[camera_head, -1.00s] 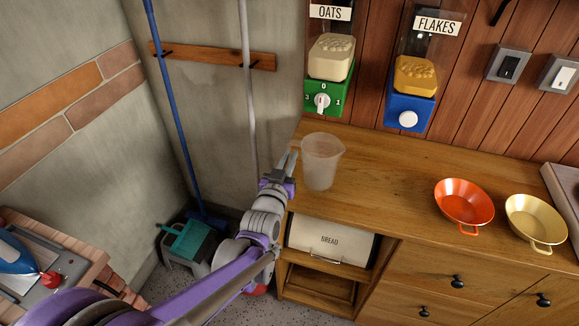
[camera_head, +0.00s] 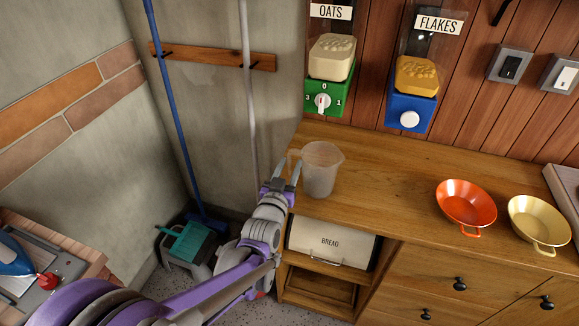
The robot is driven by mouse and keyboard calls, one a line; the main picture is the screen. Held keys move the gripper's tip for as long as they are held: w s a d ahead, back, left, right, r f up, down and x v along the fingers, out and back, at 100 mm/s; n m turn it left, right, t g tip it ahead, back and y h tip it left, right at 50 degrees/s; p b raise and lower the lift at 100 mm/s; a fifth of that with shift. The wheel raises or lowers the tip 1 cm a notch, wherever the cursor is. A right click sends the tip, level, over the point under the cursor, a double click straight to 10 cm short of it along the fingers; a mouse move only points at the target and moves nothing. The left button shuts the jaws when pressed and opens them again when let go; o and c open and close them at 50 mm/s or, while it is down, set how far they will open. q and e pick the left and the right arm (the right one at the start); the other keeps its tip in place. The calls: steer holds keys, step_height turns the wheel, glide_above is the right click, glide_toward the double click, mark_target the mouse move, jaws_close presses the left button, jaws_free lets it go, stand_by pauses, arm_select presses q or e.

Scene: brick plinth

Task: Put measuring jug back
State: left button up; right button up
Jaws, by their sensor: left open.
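The translucent measuring jug (camera_head: 321,170) stands upright on the wooden counter (camera_head: 385,180), near its left end. Its handle faces left, toward my left gripper. My left gripper (camera_head: 287,172) is open at the counter's left edge, just left of the jug. Its two fingers point up and away, close to the handle; I cannot tell whether they touch it. My right gripper is not in view.
An orange bowl (camera_head: 466,205) and a yellow bowl (camera_head: 538,222) sit on the counter at right. Green oats (camera_head: 323,97) and blue flakes (camera_head: 409,112) dispensers hang on the wall behind. A bread bin (camera_head: 331,243) is below. An iron (camera_head: 14,257) lies at lower left.

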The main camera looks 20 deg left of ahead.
arm_select(q)
steer(key=shift+s+r, duration=0.1)
steer(key=shift+r, duration=0.1)
steer(key=s+f+g, duration=0.4)
steer(key=s, duration=0.7)
steer(key=s+f+g, duration=0.3)
steer(key=s+g, duration=0.1)
steer(key=s, duration=0.7)
steer(key=s+a+f+g, duration=0.1)
steer(key=s+f+g, duration=0.3)
steer(key=s, duration=0.7)
steer(key=shift+f+m+g+p, duration=0.3)
steer(key=shift+g+p, duration=0.05)
steer(key=shift+g, duration=0.25)
